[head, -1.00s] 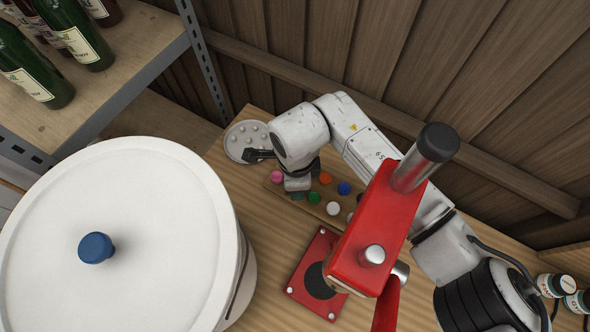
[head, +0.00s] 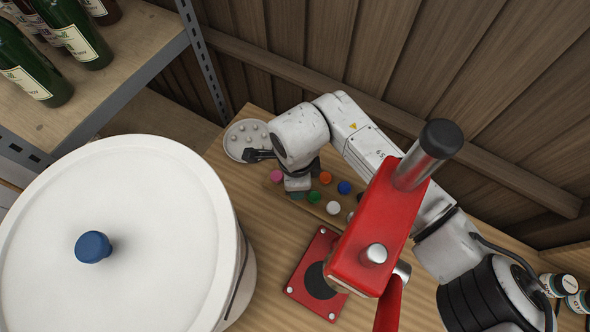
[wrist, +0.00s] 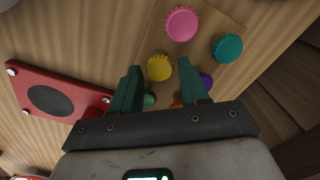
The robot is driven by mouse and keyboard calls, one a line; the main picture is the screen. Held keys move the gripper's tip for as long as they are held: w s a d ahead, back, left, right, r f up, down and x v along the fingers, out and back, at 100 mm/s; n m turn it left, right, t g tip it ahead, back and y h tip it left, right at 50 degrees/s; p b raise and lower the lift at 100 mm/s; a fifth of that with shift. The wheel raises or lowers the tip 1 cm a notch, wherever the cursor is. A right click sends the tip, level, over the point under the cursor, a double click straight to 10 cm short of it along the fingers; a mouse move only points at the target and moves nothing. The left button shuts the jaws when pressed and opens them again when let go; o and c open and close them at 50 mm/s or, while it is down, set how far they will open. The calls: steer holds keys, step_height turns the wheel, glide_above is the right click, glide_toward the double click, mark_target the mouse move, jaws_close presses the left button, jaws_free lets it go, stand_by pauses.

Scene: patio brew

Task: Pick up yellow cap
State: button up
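The yellow cap (wrist: 160,67) lies on a thin wooden board (wrist: 207,22) in the wrist view, between and just beyond the tips of my gripper's green fingers. My gripper (wrist: 159,72) is open, with nothing visible between its fingers. In the head view my gripper points down over the board (head: 318,208), and the wrist hides the yellow cap there.
A pink cap (wrist: 182,23) and a teal cap (wrist: 228,47) lie near the yellow one; purple, orange and green caps are partly hidden by my fingers. A red capper (head: 375,235) stands close by. A large white lidded bucket (head: 150,215) is at left. A round plate (head: 247,141) is behind.

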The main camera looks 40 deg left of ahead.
steer(key=c, duration=0.6)
steer(key=shift+c, duration=0.2)
